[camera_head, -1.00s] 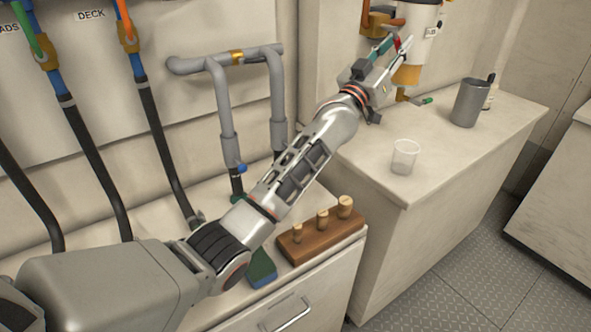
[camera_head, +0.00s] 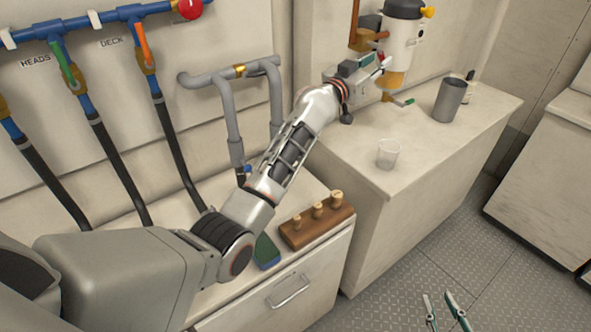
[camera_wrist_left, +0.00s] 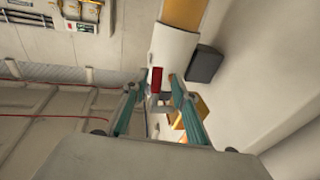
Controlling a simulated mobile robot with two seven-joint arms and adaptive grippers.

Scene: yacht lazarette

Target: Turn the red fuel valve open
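The red fuel valve handle (camera_head: 381,57) is a small red piece beside the white filter housing with an amber bowl (camera_head: 394,79) at the back. In the left wrist view the red handle (camera_wrist_left: 156,79) stands between the two teal fingers. My left gripper (camera_head: 382,66) is at the valve, and its fingers are apart in the left wrist view (camera_wrist_left: 153,92). Contact with the handle cannot be made out. The valve body is partly hidden by my gripper. My right gripper (camera_head: 446,311) is open and empty at the bottom edge, over the floor.
A clear cup (camera_head: 388,153) and a grey metal canister (camera_head: 449,100) stand on the right counter. Another red knob (camera_head: 190,9) is on the blue pipe.

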